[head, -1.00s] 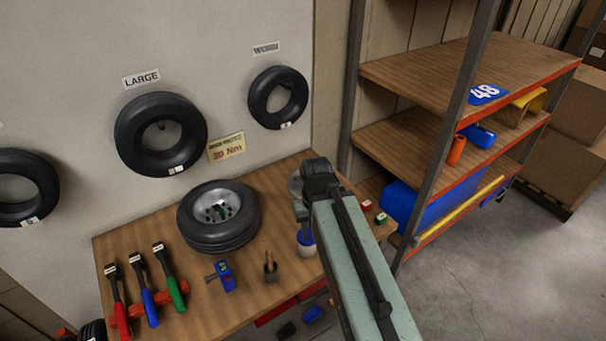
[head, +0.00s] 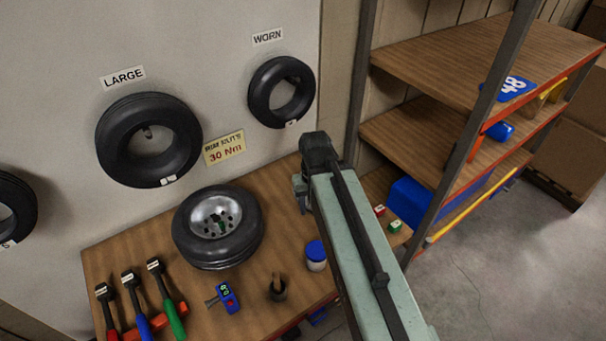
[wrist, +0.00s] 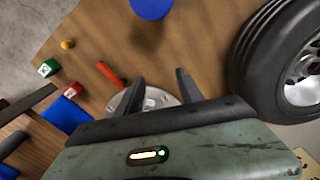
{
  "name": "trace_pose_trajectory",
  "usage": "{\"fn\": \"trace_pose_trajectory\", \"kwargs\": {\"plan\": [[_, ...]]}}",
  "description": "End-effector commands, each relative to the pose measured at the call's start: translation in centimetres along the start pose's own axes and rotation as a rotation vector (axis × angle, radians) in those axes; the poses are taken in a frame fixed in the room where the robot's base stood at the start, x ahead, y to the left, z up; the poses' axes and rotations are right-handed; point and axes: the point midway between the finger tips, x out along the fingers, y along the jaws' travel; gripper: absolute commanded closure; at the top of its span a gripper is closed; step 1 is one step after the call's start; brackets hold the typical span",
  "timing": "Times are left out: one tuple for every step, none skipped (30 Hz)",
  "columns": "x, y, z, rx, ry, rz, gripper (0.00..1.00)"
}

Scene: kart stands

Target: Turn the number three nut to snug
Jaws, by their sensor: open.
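A tyred wheel (head: 183,229) lies on the wooden bench with its silver hub (head: 216,215) facing up. Small dark and green spots show in the hub, but I cannot make out nut numbers. The wheel also shows at the right of the wrist view (wrist: 262,62). Red (head: 105,303), blue (head: 137,308) and green (head: 170,308) handled wrenches with white labels lie at the bench's left. My gripper (wrist: 160,84) is open and empty, right of the wheel in the head view. A silver round plate (wrist: 158,98) shows between and below its fingers, partly hidden.
Red (head: 379,210) and green (head: 396,226) cubes sit near the bench's right end. A shelf rack (head: 440,140) stands at right. A sign (head: 224,149) reads 30 Nm.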

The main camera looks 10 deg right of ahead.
Motion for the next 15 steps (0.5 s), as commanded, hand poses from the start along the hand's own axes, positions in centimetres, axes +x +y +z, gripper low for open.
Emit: {"fn": "trace_pose_trajectory", "kwargs": {"plan": [[-0.1, 0.0, -0.3, -0.016, 0.0, 0.0, 0.51], [-0.2, 0.0, -0.6, -0.038, 0.0, 0.0, 0.51], [-0.4, 0.5, -1.2, -0.08, 0.0, 0.0, 0.51], [-0.5, 0.7, -1.9, -0.131, 0.0, 0.0, 0.51], [-0.7, 0.8, -2.6, -0.197, 0.0, 0.0, 0.51], [-1.1, 0.8, -3.9, -0.305, 0.0, 0.0, 0.51], [-1.3, 0.8, -4.9, -0.397, 0.0, 0.0, 0.51], [-1.6, 0.9, -5.9, -0.497, 0.0, 0.0, 0.51], [-1.9, 1.0, -7.4, -0.636, 0.0, 0.0, 0.51], [-2.1, 1.0, -8.4, -0.741, 0.0, 0.0, 0.51], [-2.4, 1.1, -9.4, -0.843, 0.0, 0.0, 0.51], [-2.6, 1.1, -10.7, -0.976, 0.0, 0.0, 0.51], [-2.8, 1.2, -11.5, -1.071, 0.0, 0.0, 0.51], [-3.0, 1.3, -12.3, -1.16, 0.0, 0.0, 0.51], [-3.2, 1.3, -13.3, -1.269, 0.0, 0.0, 0.51]]}}
